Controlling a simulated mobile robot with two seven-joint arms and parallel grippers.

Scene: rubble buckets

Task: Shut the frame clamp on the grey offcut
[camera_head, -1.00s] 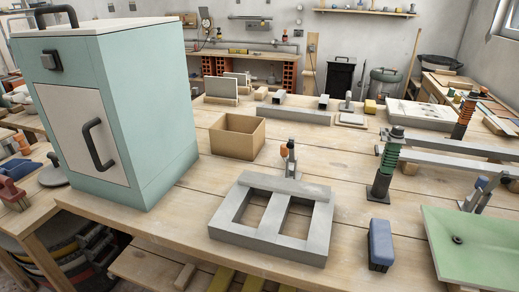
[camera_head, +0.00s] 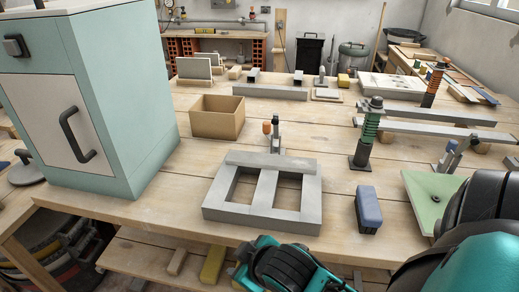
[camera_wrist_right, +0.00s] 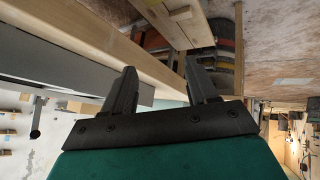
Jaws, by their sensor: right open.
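A grey frame (camera_head: 310,205) with two openings lies on the workbench, in the middle of the head view. The grey offcut (camera_head: 270,161) lies across the frame's far side. The frame clamp (camera_head: 277,138), with an orange tip, stands upright just behind the offcut. Its foot is hidden by the offcut, and I cannot tell whether it touches it. My right arm comes in at the lower right of the head view, near the bench's front edge. In the right wrist view my right gripper (camera_wrist_right: 160,85) is open, with nothing between its fingers. My left gripper is not in view.
A blue block (camera_head: 368,208) and a green spring post (camera_head: 367,135) stand right of the frame. A green tray (camera_head: 425,195) is partly behind my arm. A cardboard box (camera_head: 217,118) and a pale green cabinet (camera_head: 120,110) stand left. Bare bench lies between box and frame.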

